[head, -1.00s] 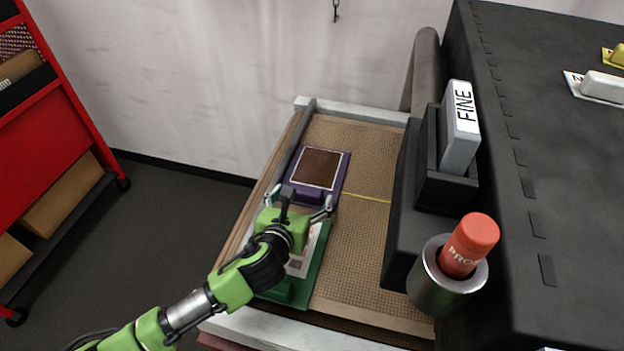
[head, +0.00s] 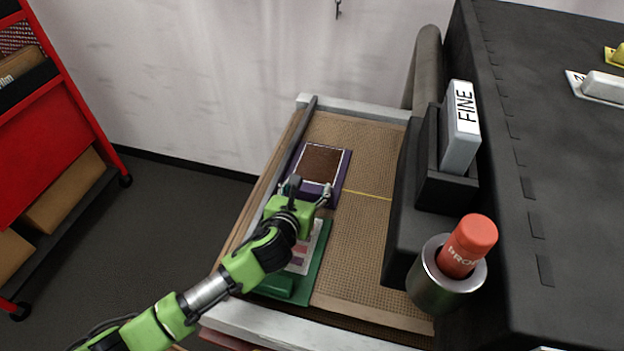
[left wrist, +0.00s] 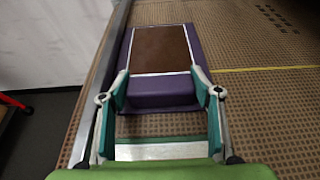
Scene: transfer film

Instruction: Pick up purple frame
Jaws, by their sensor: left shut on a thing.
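The purple frame (head: 337,188) holds a brown panel with a white border. It lies on the mesh bed near the far left rail in the head view. In the left wrist view the purple frame (left wrist: 196,43) lies straight ahead, its raised purple block between my fingers. My left gripper (head: 304,190) is at the near end of the frame. Its teal finger pads (left wrist: 160,88) are closed against the two sides of the block. The frame looks to rest on the bed. My right gripper is in neither view.
A green frame (head: 311,272) with a pale panel lies just nearer on the bed, partly under my left arm. To the right stand a grey block marked FINE (head: 460,125), a metal cup (head: 432,292) with a red-capped bottle (head: 468,247), and a large black machine (head: 560,180).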

